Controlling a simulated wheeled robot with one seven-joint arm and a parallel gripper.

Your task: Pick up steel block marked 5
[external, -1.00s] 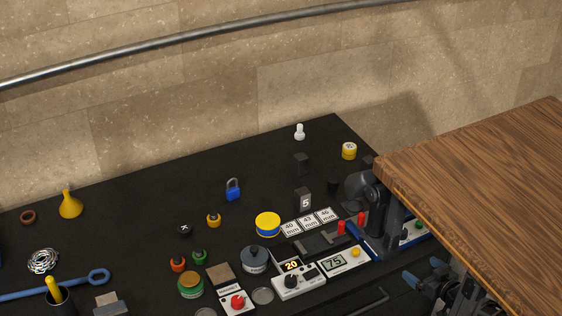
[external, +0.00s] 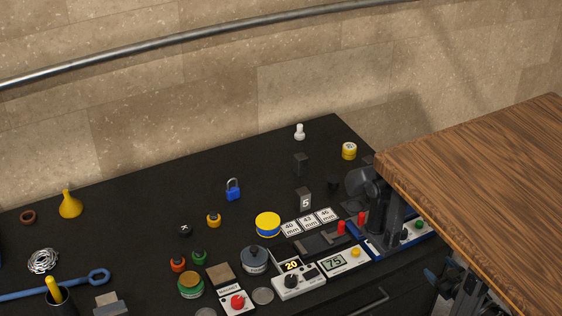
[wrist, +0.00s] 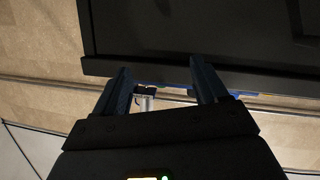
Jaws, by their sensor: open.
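The steel block marked 5 (external: 304,200) is a small dark upright block with a white 5 on its face. It stands on the black bench behind the row of white number cards. My gripper shows in the wrist view (wrist: 163,78) with its two dark blue fingers spread apart and nothing held between them. The block cannot be made out in the wrist view. In the external view, part of my arm shows low at the right, below the bench front, partly hidden by the wooden top. The gripper is well apart from the block.
A similar dark block (external: 301,164) stands behind. White cards (external: 309,222), a yellow-lidded tin (external: 268,223) and a blue padlock (external: 232,189) are near the marked block. A dark press (external: 378,200) stands to its right. A wooden top (external: 480,170) covers the right foreground.

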